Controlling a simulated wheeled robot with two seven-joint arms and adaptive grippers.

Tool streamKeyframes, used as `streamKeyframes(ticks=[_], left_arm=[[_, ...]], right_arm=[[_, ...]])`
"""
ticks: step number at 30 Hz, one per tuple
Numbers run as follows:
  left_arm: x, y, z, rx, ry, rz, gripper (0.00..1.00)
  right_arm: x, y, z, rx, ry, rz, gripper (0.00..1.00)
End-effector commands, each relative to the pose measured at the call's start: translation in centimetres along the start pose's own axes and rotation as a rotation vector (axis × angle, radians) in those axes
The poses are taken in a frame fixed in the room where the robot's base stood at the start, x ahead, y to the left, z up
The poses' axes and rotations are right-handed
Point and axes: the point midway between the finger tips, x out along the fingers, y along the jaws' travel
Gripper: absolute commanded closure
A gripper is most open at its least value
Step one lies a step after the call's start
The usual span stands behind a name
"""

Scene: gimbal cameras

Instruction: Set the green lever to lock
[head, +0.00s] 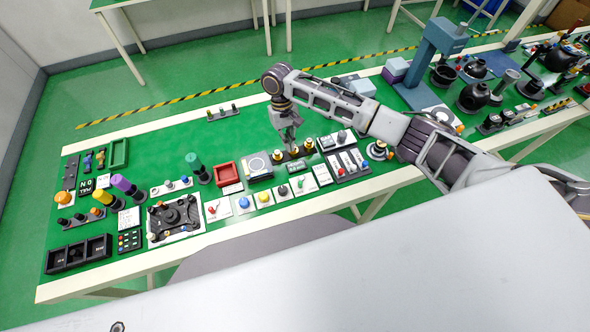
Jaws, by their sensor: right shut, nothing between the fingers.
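A small lever that looks green (300,183) stands on a white plate in the front row of the green-topped bench. It is too small to tell its setting or read any marking. My right gripper (291,146) points down, shut and empty, above and behind that plate. Its fingertips are close to a black strip with brass-coloured knobs (308,144); I cannot tell whether they touch it. My left gripper is out of view.
Beside the lever plate are a black knob (283,190), a yellow button (263,196) and a blue button (244,202). A red tray (226,174) and a panel of several levers (347,164) stand nearby. The bench behind my gripper is mostly clear.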

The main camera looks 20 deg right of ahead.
Motion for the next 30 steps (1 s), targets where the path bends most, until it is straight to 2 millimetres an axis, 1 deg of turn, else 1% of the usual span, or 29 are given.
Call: streamKeyframes(ticks=[5,11,14,24,30], left_arm=[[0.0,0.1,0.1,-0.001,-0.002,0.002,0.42],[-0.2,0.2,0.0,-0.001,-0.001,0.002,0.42],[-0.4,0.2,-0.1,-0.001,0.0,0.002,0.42],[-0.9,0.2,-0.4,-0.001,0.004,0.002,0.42],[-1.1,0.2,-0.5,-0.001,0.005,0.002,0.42]], right_arm=[[0.3,0.0,0.0,0.0,-0.001,0.0,1.0],[1.5,0.0,0.0,0.001,-0.001,0.001,1.0],[2.5,0.0,0.0,0.001,-0.001,0.001,1.0],[6.8,0.0,0.0,0.0,-0.002,0.0,1.0],[8.9,0.0,0.0,0.0,-0.002,0.0,1.0]])
